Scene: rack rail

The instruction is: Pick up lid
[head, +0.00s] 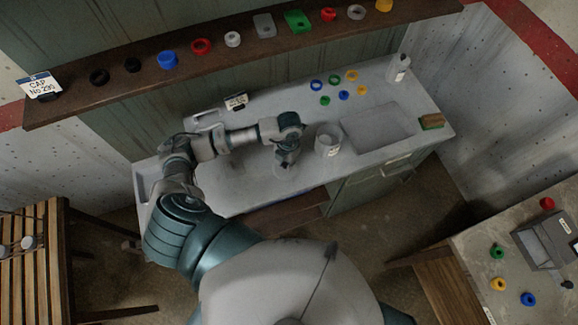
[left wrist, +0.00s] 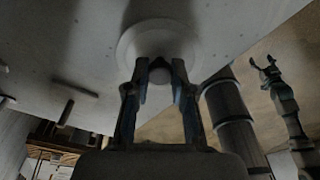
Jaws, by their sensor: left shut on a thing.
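The lid (left wrist: 155,32) is a pale round disc with a small dark knob (left wrist: 160,73), seen in the left wrist view. My left gripper (left wrist: 160,78) has its two fingers closed around the knob. In the head view the left gripper (head: 285,162) points down over the worktop, left of a grey labelled pot (head: 328,140). The lid is hard to make out there, pale against the pale counter. My right gripper (left wrist: 265,68) shows at the right of the left wrist view, its fingers apart and empty.
The counter (head: 240,185) has a sink (head: 378,128), a sponge (head: 432,121), a white bottle (head: 398,68) and several coloured rings behind the pot. A shelf (head: 220,55) with rings and caps runs above. The counter left of the lid is clear.

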